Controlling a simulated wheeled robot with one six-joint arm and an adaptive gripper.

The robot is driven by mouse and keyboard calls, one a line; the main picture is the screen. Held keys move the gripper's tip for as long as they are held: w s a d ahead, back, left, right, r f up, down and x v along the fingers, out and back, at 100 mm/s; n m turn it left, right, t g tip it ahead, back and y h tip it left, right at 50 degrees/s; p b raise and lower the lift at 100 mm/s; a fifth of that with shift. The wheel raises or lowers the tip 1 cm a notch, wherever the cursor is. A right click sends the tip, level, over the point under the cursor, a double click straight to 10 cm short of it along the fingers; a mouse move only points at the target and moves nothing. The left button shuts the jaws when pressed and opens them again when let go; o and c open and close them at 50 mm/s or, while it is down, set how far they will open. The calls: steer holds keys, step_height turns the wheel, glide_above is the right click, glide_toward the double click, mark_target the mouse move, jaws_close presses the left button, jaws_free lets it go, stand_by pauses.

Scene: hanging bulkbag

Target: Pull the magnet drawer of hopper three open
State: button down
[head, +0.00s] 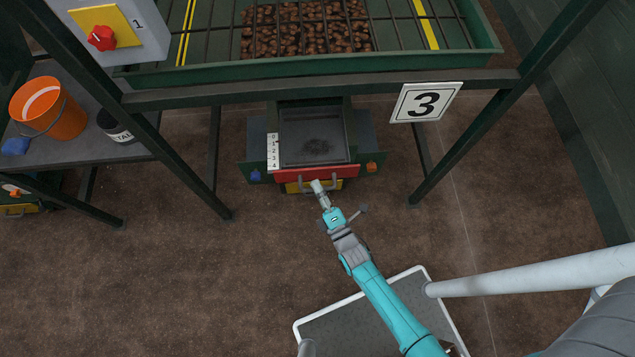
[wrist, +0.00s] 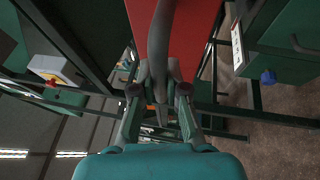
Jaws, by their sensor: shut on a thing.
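Under the sign "3" (head: 426,101), a red-fronted drawer (head: 288,176) stands out from the green housing; I cannot tell for sure whether it is the magnet drawer. Its grey, open-topped interior (head: 316,136) shows a dark patch. A yellow front (head: 293,187) shows just below the red one. My gripper (head: 318,186) is at the middle of the drawer front. In the wrist view, my gripper (wrist: 160,90) is shut on a grey bar handle (wrist: 160,40), with the red front (wrist: 192,28) behind it. The fingers partly hide the grip.
A 0–4 scale (head: 273,151) is left of the drawer, with a blue knob (head: 255,176) and orange knob (head: 371,167) on either side. Green frame legs (head: 480,135) flank the hopper. A left bench holds an orange bucket (head: 62,117). The brown floor in front is clear.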

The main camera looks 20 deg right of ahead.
steer(key=shift+f, duration=0.1)
steer(key=c, duration=1.2)
jaws_free()
steer(key=shift+v, duration=6)
steer(key=s+d+r+m+g, duration=0.1)
steer(key=s+r+m, duration=0.5)
steer(key=r, duration=0.2)
steer(key=s+d+r+m+g+h, duration=0.1)
steer(key=s+r+m+g, duration=0.1)
steer(key=s+r+m, duration=0.4)
steer(key=s+d+r+m+g, duration=0.1)
steer(key=s+r+m+g, duration=0.1)
steer(key=s+r+m, duration=0.4)
step_height(320, 180, up, 5)
steer(key=shift+d+r+m+h, duration=0.1)
steer(key=shift+m+h, duration=0.1)
steer(key=shift+m, duration=0.25)
steer(key=shift+d+r+m+h, duration=0.1)
steer(key=shift+r+m+h, duration=0.1)
steer(key=shift+m, duration=0.25)
